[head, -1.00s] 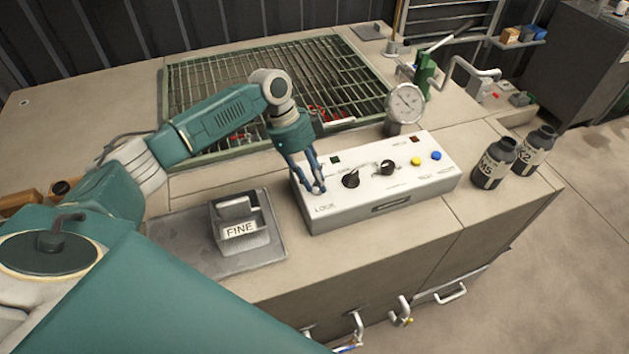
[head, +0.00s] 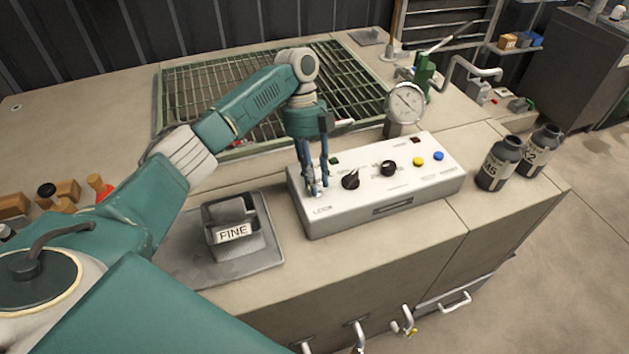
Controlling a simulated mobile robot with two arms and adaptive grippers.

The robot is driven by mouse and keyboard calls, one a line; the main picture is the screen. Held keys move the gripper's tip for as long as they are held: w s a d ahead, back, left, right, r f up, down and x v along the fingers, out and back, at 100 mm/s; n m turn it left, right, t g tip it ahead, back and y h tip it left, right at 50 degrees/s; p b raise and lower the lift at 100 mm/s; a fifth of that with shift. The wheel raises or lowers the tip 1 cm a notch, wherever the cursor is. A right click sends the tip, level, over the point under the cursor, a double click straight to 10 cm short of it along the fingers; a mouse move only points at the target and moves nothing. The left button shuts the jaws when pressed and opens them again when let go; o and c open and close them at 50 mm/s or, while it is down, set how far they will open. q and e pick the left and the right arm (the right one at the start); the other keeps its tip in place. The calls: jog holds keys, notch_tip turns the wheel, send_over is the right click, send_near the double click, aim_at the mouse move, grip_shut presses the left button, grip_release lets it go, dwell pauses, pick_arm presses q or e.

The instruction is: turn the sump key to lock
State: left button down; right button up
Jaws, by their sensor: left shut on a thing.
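The white control box (head: 385,208) stands on the bench top, with a "LOCK" label at its left front. My left gripper (head: 318,190) points down over the left end of the box, its fingertips close together just above the label. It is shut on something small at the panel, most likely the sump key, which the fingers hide. Its turn angle cannot be told. To its right on the panel are a black knob (head: 351,180), a second black knob (head: 388,168), a yellow button (head: 418,161) and a blue button (head: 438,156). My right gripper is not in view.
A pressure gauge (head: 405,104) stands behind the box. Two dark bottles, K5 (head: 497,165) and K2 (head: 540,150), stand to its right. A block labelled FINE (head: 233,233) sits on a grey plate to the left. A green-framed grate (head: 225,92) lies behind.

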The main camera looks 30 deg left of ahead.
pick_arm(q)
jog(key=shift+s+f+m, duration=0.1)
jog(key=shift+m, duration=0.2)
jog(key=c, duration=1.4)
grip_release()
jog(key=shift+o, duration=0.2)
jog(key=v, duration=1.2)
jog(key=shift+d, duration=0.15)
